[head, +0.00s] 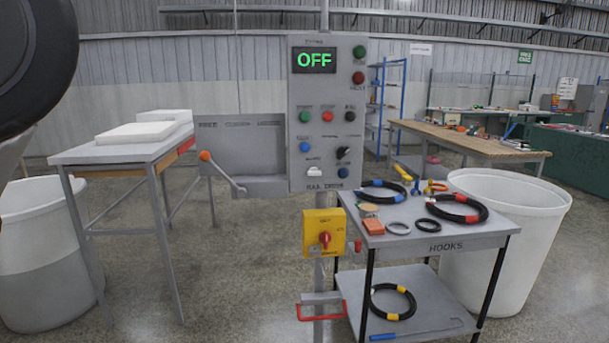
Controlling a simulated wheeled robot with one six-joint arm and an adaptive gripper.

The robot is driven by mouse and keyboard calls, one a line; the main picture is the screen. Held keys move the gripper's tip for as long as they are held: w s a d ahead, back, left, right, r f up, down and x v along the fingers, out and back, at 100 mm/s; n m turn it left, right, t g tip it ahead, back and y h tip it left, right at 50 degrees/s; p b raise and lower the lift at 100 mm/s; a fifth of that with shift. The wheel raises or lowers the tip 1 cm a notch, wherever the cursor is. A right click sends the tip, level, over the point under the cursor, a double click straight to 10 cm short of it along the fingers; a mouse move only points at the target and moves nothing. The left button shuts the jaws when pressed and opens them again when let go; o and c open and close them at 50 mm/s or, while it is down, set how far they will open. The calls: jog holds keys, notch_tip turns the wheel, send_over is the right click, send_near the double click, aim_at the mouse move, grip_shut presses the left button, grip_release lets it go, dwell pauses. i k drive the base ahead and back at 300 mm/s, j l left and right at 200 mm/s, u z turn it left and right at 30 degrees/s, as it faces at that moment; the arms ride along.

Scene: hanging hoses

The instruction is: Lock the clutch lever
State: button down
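The clutch lever (222,173) is a grey rod with an orange ball knob at its upper left end. It slants up and left from a pivot low on a grey plate (240,140), and its knob stands near the plate's left edge. The plate has small lettering along its top, too blurred to read surely. It joins the left side of a grey control box (327,110) with a green "OFF" display. My gripper is not in view. A dark rounded part of my arm fills the upper left corner, well apart from the lever.
A yellow box with a red knob (324,233) hangs below the control box. A grey table (118,147) with white slabs stands left, and a cart (440,243) with hoses and tools stands right. White bins flank both. The floor before the lever looks clear.

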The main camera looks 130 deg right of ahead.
aim_at(204, 155)
jog(key=z, duration=4.05)
